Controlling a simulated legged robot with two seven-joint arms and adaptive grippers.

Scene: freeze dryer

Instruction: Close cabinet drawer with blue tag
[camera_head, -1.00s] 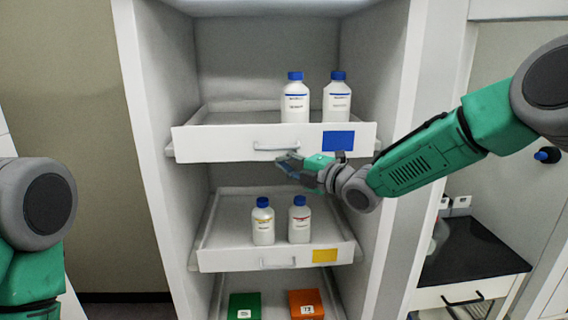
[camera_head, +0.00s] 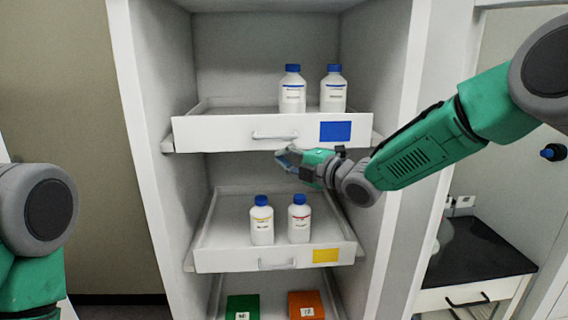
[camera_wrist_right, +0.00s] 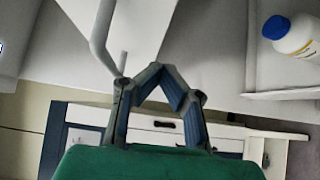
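The upper cabinet drawer (camera_head: 215,135) has a blue tag (camera_head: 335,131) on the right of its front and a handle (camera_head: 275,135) at the middle. It stands partly out and holds two blue-capped white bottles. My right gripper (camera_head: 284,158) is just below the drawer front, near the handle. In the right wrist view its fingertips (camera_wrist_right: 160,69) come together with nothing between them. The handle also shows there (camera_wrist_right: 98,38), beside the fingers and not between them. My left arm shows at the left edge, but its gripper is out of view.
A middle drawer (camera_head: 225,262) with a yellow tag (camera_head: 325,255) is out below, holding two bottles (camera_head: 262,222). A lower drawer holds a green box (camera_head: 243,307) and an orange box (camera_head: 306,305). A black-topped counter (camera_head: 470,255) stands at the right.

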